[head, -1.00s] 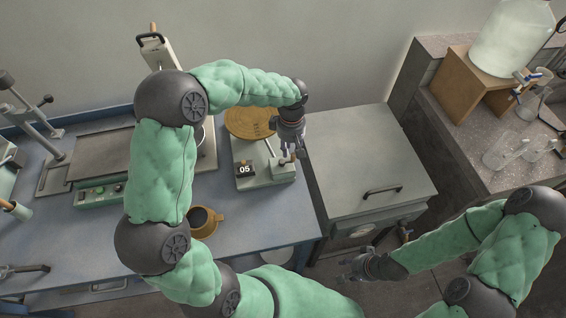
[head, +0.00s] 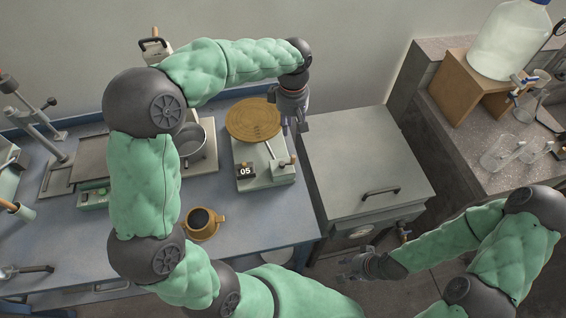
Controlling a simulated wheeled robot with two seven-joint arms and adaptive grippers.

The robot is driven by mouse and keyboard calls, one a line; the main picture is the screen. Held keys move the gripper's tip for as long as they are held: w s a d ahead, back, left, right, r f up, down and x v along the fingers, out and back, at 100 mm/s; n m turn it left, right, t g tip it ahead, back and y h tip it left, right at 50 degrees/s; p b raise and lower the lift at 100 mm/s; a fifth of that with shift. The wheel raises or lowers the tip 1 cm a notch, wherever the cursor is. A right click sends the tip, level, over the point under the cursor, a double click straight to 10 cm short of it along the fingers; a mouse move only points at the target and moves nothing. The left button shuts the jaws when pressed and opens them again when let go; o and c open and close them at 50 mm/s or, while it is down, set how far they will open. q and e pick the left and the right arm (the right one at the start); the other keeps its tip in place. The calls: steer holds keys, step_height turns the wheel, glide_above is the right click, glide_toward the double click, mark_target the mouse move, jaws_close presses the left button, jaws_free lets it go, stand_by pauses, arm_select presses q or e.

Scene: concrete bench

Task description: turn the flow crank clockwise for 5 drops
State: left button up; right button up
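A pale green-grey device (head: 266,182) on the blue bench has a black counter (head: 246,170) that reads 05. A thin light lever (head: 270,149) and a small crank with an upright knob (head: 285,161) sit on its right side; I take this to be the flow crank. A round tan disc (head: 253,119) stands at its back. My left gripper (head: 295,127) points down above and behind the crank, apart from it, with its fingers spread and nothing between them. My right gripper (head: 345,268) hangs low in front of the grey cabinet, empty, its fingers apart.
A grey cabinet (head: 365,155) with a black handle stands right of the bench. Glass beakers (head: 502,153) and a large jug (head: 509,40) stand at far right.

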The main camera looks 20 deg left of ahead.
arm_select(q)
step_height(320, 180, up, 5)
steer(key=p, duration=0.3)
steer(key=shift+p, duration=0.3)
stand_by(0.3)
